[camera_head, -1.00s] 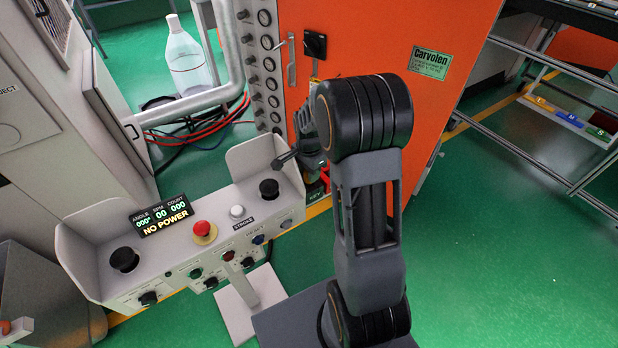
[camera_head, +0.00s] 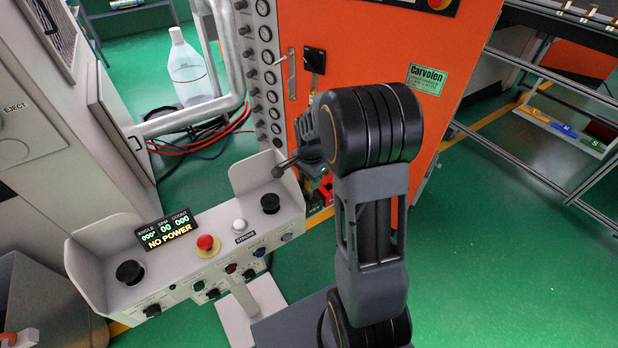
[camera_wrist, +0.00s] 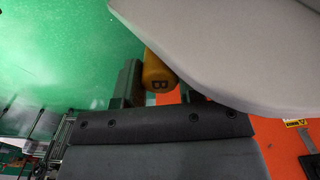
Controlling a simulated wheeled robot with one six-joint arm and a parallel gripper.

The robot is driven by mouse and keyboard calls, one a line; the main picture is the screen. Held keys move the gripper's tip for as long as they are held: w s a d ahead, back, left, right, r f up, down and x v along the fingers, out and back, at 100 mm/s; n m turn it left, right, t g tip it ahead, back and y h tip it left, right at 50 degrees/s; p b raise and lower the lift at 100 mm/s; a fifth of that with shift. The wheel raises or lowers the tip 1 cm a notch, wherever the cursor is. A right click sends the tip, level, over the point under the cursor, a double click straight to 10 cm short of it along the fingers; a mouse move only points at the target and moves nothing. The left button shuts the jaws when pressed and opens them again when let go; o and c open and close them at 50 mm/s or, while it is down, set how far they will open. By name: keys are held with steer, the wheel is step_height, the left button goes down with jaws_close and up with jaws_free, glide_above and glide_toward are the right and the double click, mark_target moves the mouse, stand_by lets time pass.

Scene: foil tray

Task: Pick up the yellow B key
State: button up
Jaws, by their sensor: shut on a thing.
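The yellow B key (camera_wrist: 158,73) shows in the wrist view as a rounded yellow piece with a dark letter B on its end. It sits between the two dark fingers of my gripper (camera_wrist: 160,88), which is shut on it. A large pale grey surface hides its far part. In the head view, part of my gripper (camera_head: 287,166) shows behind my arm's black joint, beside the orange cabinet and above the console's right end. The key cannot be made out there.
A grey control console (camera_head: 217,262) with a red button (camera_head: 205,242) and a "NO POWER" display (camera_head: 167,229) stands below. The orange cabinet (camera_head: 385,60) is close behind my arm. A pipe (camera_head: 228,60) and a clear bottle (camera_head: 188,70) are at the back. Green floor (camera_head: 500,240) is open at right.

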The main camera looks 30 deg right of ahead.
steer(key=s+a+r+p, duration=0.2)
steer(key=s+r+p, duration=0.8)
steer(key=s+r, duration=0.2)
step_height(320, 180, up, 2)
steer(key=shift+s+p, duration=0.3)
steer(key=shift+p, duration=0.1)
stand_by(0.4)
steer(key=shift+d+f, duration=0.1)
steer(key=w+d+f+b, duration=0.1)
steer(key=w+d+f, duration=0.4)
steer(key=w, duration=0.2)
steer(key=w+d+f+b, duration=0.1)
steer(key=w+d+f, duration=0.4)
steer(key=w+f, duration=0.1)
steer(key=shift+w, duration=0.9)
